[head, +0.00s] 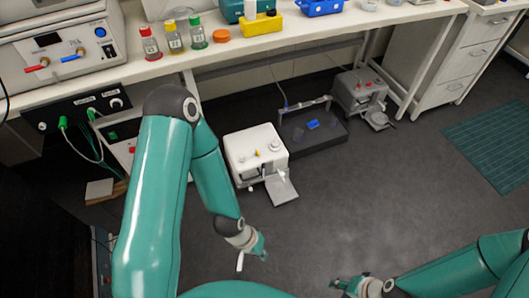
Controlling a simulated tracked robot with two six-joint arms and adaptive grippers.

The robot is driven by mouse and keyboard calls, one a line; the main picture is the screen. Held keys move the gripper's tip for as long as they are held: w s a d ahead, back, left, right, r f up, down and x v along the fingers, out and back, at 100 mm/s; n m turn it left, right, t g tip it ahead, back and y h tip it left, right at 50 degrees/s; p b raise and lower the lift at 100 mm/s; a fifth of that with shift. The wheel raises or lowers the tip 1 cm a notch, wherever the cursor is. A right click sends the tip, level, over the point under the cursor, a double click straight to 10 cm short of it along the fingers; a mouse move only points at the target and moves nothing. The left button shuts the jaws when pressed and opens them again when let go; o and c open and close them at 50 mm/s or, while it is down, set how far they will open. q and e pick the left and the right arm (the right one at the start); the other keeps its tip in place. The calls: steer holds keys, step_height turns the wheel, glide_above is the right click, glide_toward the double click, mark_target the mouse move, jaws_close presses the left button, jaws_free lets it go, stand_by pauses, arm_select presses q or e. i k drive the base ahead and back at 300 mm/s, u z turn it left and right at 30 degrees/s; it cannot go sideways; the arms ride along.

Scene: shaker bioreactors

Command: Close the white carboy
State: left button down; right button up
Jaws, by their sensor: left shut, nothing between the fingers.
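The white carboy (248,150) looks like a white box unit on the dark floor in front of the bench, with a round knob and a small yellow part on top. A grey-white flap (282,188) hangs open at its front right, low near the floor. My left gripper (262,246) is shut and empty, in front of and below the carboy in the picture, apart from it. My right gripper (342,286) is at the bottom edge, well away from the carboy; its finger gap is too small to make out.
A dark tray with a frame (325,140) stands right of the carboy, and a grey unit (358,88) with an open flap stands beyond it. The bench (290,45) carries several bottles. A green mat (490,135) lies at right. The middle floor is clear.

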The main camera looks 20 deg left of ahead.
mark_target(253, 170)
steer(key=u, duration=0.25)
steer(key=i, duration=1.25)
steer(key=z, duration=0.35)
